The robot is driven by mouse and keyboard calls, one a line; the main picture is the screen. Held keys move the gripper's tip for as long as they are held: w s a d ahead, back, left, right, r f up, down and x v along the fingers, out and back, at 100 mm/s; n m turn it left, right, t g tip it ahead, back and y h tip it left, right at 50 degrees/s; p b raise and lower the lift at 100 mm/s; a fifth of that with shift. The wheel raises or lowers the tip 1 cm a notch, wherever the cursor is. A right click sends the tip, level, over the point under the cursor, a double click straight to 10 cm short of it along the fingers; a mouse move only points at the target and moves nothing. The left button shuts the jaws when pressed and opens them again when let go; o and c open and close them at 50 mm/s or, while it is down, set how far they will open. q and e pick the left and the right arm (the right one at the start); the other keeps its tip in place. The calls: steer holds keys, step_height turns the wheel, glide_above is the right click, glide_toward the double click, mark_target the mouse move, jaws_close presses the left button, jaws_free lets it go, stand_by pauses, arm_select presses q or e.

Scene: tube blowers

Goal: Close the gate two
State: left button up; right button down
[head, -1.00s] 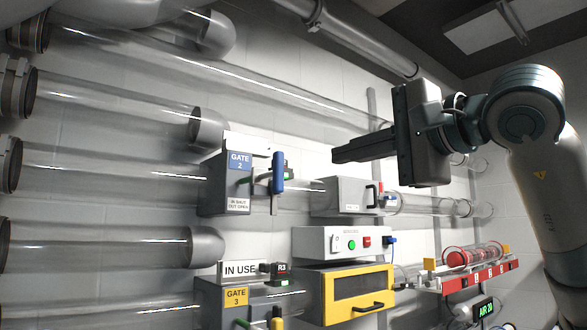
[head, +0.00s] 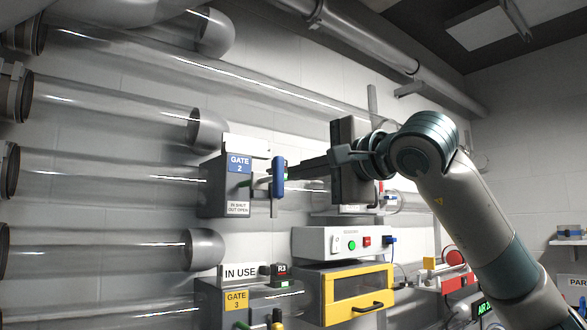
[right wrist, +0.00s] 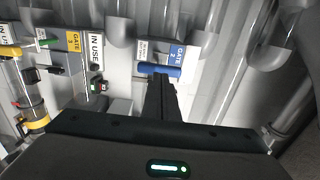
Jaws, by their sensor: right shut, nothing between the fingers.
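Gate 2 (head: 223,190) is a grey box with a blue "GATE 2" label and a small "IN SHUT OUT OPEN" label, set on a clear tube. Its blue handle (head: 278,174) stands upright on the box's right side, with a green part behind it. My right gripper (head: 290,172) is shut and empty, its fingertips at or just beside the blue handle; contact cannot be told. In the right wrist view, the gripper's fingers (right wrist: 160,85) point at the blue handle (right wrist: 158,70), which lies across their tips. My left gripper is not in view.
Gate 3 (head: 236,300), with a yellow label and an "IN USE" sign (head: 240,271), is below. A white control box (head: 325,243) and a yellow-framed drawer (head: 358,293) sit below my right gripper. Clear tubes run along the wall at left.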

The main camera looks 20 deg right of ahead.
mark_target(267, 179)
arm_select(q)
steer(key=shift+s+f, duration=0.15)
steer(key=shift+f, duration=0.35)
arm_select(e)
steer(key=shift+x, duration=1.2)
